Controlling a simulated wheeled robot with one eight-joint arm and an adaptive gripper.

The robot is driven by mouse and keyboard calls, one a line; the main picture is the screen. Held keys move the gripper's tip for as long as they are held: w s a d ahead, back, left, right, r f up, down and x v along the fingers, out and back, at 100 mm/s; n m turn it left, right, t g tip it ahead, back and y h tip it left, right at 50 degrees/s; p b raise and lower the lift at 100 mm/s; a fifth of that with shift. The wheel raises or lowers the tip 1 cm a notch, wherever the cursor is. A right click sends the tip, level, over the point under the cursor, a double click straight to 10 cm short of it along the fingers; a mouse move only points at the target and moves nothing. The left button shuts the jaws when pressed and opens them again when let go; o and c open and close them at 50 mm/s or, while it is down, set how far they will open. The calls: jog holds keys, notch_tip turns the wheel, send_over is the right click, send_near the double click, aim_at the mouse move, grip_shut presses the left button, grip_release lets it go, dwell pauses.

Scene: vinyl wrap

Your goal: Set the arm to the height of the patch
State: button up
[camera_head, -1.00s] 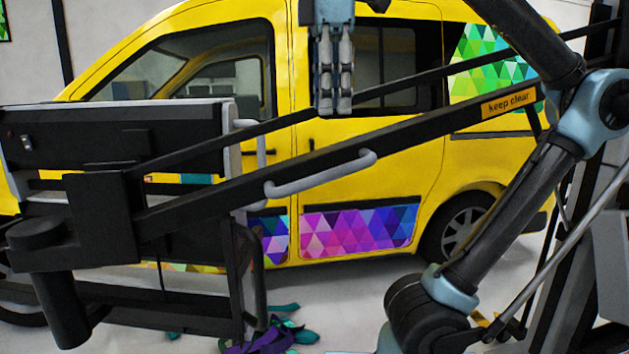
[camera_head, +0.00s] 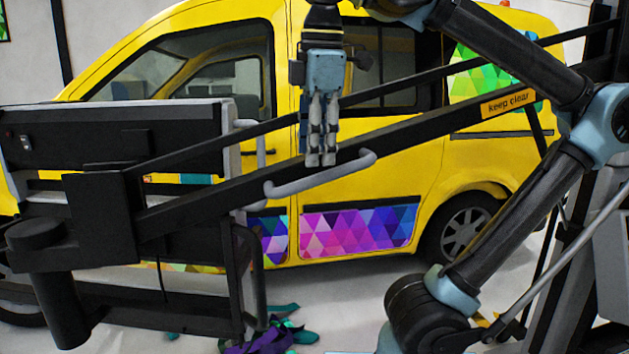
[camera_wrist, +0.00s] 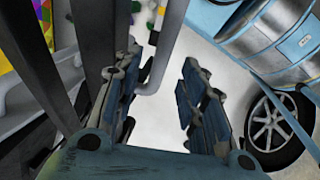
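The black boom arm (camera_head: 215,187) with the orange "keep clear" label (camera_head: 508,103) runs from the post at the right down to a dark panel unit (camera_head: 100,140) at the left. A grey bar handle (camera_head: 285,187) is fixed to the boom; it also shows in the wrist view (camera_wrist: 167,45). My gripper (camera_head: 320,161) points down at the handle's middle. In the wrist view its fingers (camera_wrist: 160,75) stand apart with the handle's bent end between or just beyond the tips; contact cannot be told. A purple and pink triangle patch (camera_head: 360,229) is on the van's lower door, below the boom.
The yellow van (camera_head: 400,165) stands behind the boom. A green patch (camera_head: 480,65) is at its rear window. Purple and teal scraps (camera_head: 265,335) lie on the floor below the panel unit.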

aim_at(314, 186)
jog(key=shift+w+a+f, duration=0.1)
jog(key=shift+w+f, duration=0.1)
jog(key=shift+f, duration=0.95)
jog(key=shift+w+a+f, duration=0.1)
jog(key=shift+w+f, duration=0.1)
jog(key=shift+f, duration=1)
jog(key=shift+w+f, duration=0.2)
jog(key=shift+f, duration=0.95)
grip_shut()
